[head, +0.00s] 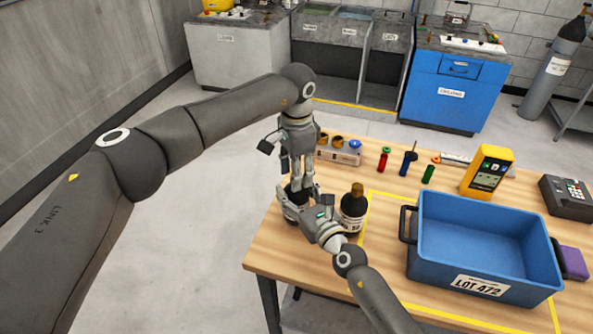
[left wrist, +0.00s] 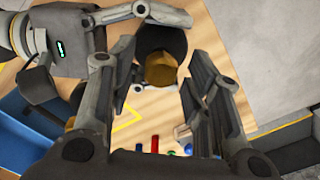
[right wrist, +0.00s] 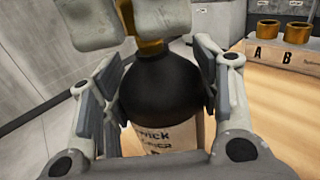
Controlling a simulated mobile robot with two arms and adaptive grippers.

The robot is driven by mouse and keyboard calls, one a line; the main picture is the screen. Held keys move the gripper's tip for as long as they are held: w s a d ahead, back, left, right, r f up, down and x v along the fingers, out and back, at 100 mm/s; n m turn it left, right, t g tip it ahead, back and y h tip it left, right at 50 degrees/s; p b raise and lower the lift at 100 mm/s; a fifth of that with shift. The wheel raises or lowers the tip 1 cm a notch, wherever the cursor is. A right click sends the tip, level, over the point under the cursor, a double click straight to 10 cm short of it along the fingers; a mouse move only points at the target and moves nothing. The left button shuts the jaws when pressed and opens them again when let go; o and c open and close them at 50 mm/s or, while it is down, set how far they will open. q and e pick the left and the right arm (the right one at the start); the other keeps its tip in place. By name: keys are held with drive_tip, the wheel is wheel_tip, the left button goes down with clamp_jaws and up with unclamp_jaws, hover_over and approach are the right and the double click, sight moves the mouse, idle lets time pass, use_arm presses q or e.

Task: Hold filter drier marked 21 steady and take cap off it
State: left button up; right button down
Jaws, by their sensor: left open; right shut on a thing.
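A dark bottle-shaped filter drier (right wrist: 165,92) with a white label stands on the bench's left edge. The label's number is not readable. My right gripper (head: 303,204) is shut on its body from the side. In the head view the grippers largely hide this drier. Its copper-coloured cap (left wrist: 161,71) shows between the spread fingers of my left gripper (head: 296,178). My left gripper is open, pointing down around or just above the cap; whether a finger touches it I cannot tell. A second drier (head: 353,212) with a copper-coloured top stands just right of my right gripper.
A block (head: 340,155) with copper caps, marked A and B, sits behind the driers. Small coloured parts (head: 407,163) stand right of it. A blue crate (head: 480,285) marked LOT 472 and a yellow meter (head: 485,172) occupy the right of the wooden bench (head: 300,262).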

use_arm(q)
drive_tip(key=shift+r, duration=2.25)
drive_tip(key=m, duration=0.6)
drive_tip(key=shift+r, duration=0.25)
drive_tip(key=m, duration=0.6)
drive_tip(key=shift+r+m, duration=0.3)
drive_tip(key=m, duration=0.6)
drive_tip(key=shift+r+m, duration=0.3)
drive_tip(key=m, duration=0.5)
drive_tip(key=shift+r, duration=0.2)
drive_tip(key=m, duration=0.4)
drive_tip(key=shift+r+m, duration=0.2)
drive_tip(key=shift+m, duration=0.2)
drive_tip(key=m, duration=0.3)
drive_tip(key=shift+r, duration=0.15)
drive_tip(key=m, duration=0.5)
drive_tip(key=shift+r, duration=0.2)
drive_tip(key=m, duration=0.3)
drive_tip(key=shift+f, duration=3.9)
use_arm(e)
drive_tip(key=shift+f, duration=0.1)
use_arm(q)
drive_tip(key=shift+c, duration=0.3)
